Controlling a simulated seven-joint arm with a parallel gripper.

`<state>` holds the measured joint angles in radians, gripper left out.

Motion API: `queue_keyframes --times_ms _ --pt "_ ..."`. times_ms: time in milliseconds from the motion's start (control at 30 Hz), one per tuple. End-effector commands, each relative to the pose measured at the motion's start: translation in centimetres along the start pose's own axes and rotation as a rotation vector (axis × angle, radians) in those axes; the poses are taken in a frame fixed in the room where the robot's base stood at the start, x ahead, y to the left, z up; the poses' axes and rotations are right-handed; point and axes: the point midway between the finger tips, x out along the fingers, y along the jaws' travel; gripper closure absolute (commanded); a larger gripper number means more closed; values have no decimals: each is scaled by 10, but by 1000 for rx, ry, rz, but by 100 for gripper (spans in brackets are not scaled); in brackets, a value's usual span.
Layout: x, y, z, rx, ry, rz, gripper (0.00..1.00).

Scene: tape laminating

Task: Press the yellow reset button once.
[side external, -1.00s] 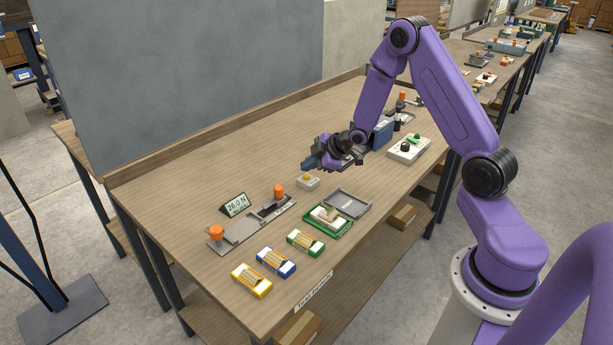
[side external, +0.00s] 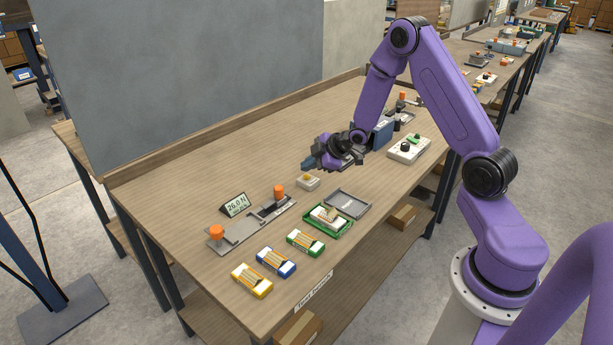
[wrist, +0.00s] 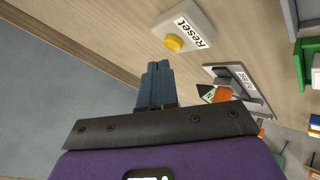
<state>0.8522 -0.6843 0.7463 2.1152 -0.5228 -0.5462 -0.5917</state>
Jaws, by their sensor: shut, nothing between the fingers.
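The yellow reset button (side external: 307,178) sits on a small pale box on the bench. In the wrist view the round yellow button (wrist: 173,43) is beside the printed word "Reset" on its box (wrist: 189,24). My gripper (side external: 309,163) is shut and empty, held just above and behind the box in the side view. In the wrist view its closed blue-grey fingertips (wrist: 158,68) show just below the button, apart from it in the picture. The exact gap between fingertips and button cannot be told.
A grey fixture with orange knobs (side external: 217,232) and a display reading 26.0 N (side external: 236,204) stand left of the box. A green tray (side external: 328,222) and several coloured packs (side external: 276,262) lie in front. A white control box (side external: 408,149) is at right.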

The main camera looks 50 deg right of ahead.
Motion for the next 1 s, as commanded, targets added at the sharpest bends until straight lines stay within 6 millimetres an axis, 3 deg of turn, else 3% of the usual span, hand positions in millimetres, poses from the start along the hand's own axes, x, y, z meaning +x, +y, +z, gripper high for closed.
queue_keyframes --times_ms 1000 --pt "6 -4 4 0 0 0 100"
